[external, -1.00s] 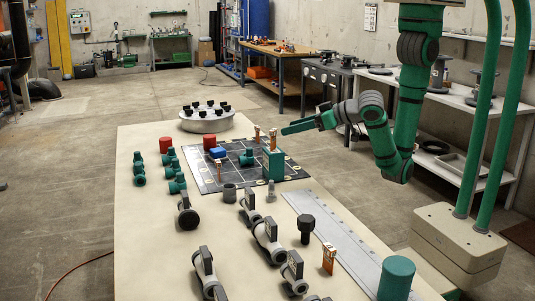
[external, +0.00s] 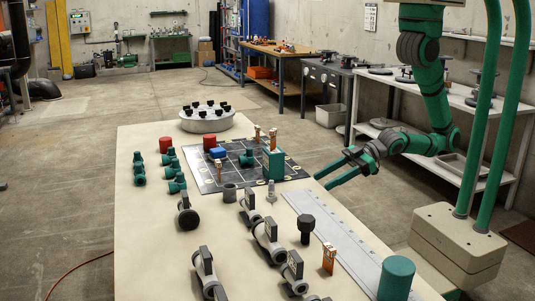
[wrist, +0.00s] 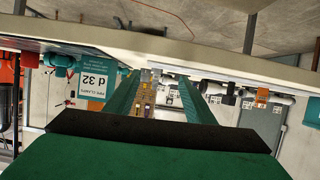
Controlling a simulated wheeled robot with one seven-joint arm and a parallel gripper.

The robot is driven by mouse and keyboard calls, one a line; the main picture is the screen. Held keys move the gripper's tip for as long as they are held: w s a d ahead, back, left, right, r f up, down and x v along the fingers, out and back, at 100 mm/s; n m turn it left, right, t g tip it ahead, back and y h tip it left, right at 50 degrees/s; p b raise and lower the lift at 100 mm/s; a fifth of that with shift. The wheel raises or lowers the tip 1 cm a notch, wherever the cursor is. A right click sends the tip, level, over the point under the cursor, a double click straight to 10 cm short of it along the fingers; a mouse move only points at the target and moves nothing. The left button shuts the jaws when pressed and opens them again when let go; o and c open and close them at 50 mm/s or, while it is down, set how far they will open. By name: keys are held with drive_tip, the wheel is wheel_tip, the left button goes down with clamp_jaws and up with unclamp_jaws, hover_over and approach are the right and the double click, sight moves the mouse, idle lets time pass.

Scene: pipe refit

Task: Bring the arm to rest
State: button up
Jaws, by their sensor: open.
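My green gripper (external: 336,176) is in the external view, just off the right edge of the long beige table (external: 150,262). Its two long fingers are spread apart and point left toward the table edge. Nothing shows between them. In the wrist view my gripper (wrist: 165,82) also shows its two fingers apart and empty, with the picture upside down. My green arm folds down from the upper right to the gripper.
Beside the gripper, the table holds a green block (external: 273,164), a dark gridded mat (external: 233,182), a grey strip (external: 330,236), pipe valves (external: 268,240) and a green cylinder (external: 396,278). A white shelf unit (external: 470,152) stands behind my arm. Open floor lies between.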

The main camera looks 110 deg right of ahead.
drive_tip(key=s+d+r+t, duration=0.1)
drive_tip(key=s+d, duration=0.2)
drive_tip(key=s, duration=0.6)
drive_tip(key=s+d+r, duration=0.1)
drive_tip(key=s+d, duration=0.2)
drive_tip(key=s, duration=0.7)
drive_tip(key=shift+s+r+t, duration=0.25)
drive_tip(key=shift+r+t, duration=0.1)
drive_tip(key=shift+t, duration=0.05)
